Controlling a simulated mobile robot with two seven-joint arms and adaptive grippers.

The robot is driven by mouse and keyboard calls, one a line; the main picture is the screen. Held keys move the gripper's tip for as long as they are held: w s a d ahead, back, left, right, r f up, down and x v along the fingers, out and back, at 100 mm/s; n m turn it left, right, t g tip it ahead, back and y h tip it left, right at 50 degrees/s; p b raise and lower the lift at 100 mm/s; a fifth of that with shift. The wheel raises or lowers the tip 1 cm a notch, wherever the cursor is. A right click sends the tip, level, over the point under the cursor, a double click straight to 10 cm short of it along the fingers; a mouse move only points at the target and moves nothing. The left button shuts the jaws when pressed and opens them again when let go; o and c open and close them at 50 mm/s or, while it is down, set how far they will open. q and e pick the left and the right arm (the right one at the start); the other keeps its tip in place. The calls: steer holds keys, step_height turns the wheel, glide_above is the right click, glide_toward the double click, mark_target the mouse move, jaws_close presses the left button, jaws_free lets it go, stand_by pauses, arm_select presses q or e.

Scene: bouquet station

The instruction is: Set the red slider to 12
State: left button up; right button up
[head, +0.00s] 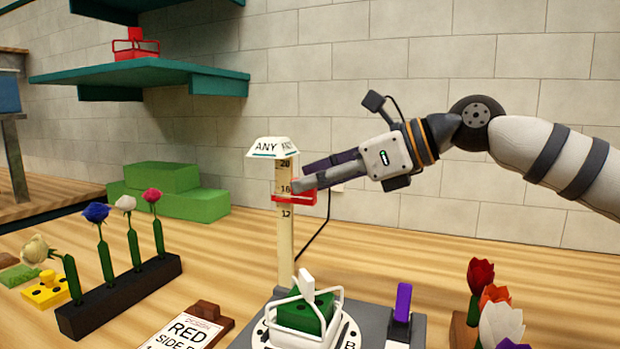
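The red slider (282,199) is a thin red frame around an upright pale scale post (285,240). The post shows the marks 20, 16 and 12 from top to bottom. The slider sits between 16 and 12, its band just under the 16. My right gripper (302,179) reaches in from the right at slider height. Its grey near finger lies over the slider's right side, with a dark purple finger behind. Red shows between the fingers, but whether they grip it is hidden. My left gripper is out of view.
The post wears a white cap sign (272,148). A white-framed green block (300,318) stands before it, with a purple lever (402,302) to the right. Flowers stand in a dark rack (120,300) at left and in a holder (464,332) at right. Green blocks (185,203) lie behind.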

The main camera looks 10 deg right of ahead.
mark_target(311, 204)
steer(key=shift+w+a+f, duration=0.25)
steer(key=shift+w+a, duration=0.1)
steer(key=shift+a, duration=0.1)
jaws_close()
steer(key=shift+f+b, duration=0.55)
steer(key=shift+f, duration=1.8)
jaws_free()
steer(key=shift+d+r, duration=0.1)
steer(key=shift+r, duration=0.05)
